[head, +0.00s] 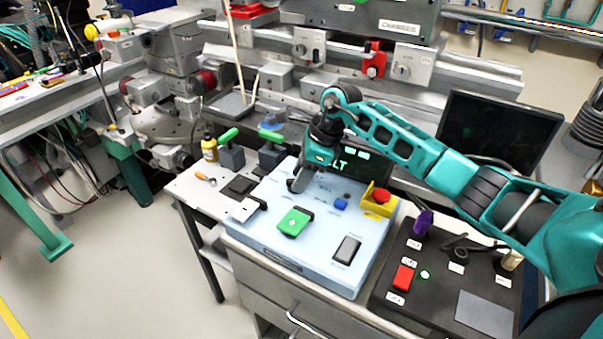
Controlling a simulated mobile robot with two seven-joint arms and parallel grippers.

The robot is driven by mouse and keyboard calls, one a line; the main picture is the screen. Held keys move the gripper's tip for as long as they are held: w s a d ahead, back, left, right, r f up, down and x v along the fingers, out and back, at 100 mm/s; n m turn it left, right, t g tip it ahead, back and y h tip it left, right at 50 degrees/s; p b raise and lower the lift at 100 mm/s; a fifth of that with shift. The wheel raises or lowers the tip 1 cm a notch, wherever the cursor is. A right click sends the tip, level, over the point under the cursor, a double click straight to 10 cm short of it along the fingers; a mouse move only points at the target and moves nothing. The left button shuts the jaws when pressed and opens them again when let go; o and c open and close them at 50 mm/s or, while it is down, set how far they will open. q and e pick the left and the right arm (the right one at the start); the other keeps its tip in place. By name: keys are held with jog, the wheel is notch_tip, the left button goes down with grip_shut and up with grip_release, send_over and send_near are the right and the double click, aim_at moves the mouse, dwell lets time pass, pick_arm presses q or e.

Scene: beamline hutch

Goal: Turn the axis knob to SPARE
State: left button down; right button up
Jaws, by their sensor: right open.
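My right gripper (297,184) is open, fingers pointing down over the back left part of a light blue control box (273,246). The arm comes in from the right. I cannot pick out the axis knob for sure; the gripper and wrist cover part of the box's back. A small dark round part (347,195) shows just right of the fingers. The small labels, SPARE among them, are too small to read. I cannot tell whether the fingers touch anything. My left gripper is not in view.
The box also carries a green switch (295,222), a blue button (340,204), a black rocker (346,249) and a red button on a yellow base (381,196). A dark panel (434,306) with a purple knob (423,222) lies right. A monitor (497,131) stands behind.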

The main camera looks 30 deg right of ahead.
jog(key=c, duration=0.3)
grip_shut()
jog(key=shift+m, duration=0.4)
jog(key=m, duration=0.1)
jog(key=m+t+p, duration=0.1)
jog(key=shift+s+a+r+m+h, duration=0.1)
jog(key=shift+s+m+h, duration=0.05)
jog(key=shift+m+h, duration=0.15)
jog(key=shift+s+a+m+t+h+p, duration=0.1)
jog(key=shift+m+t+h+p, duration=0.25)
jog(key=shift+m, duration=0.8)
jog(key=shift+a+m+t+h+p, duration=0.15)
jog(key=shift+m+h+p, duration=0.35)
jog(key=shift+m, duration=0.65)
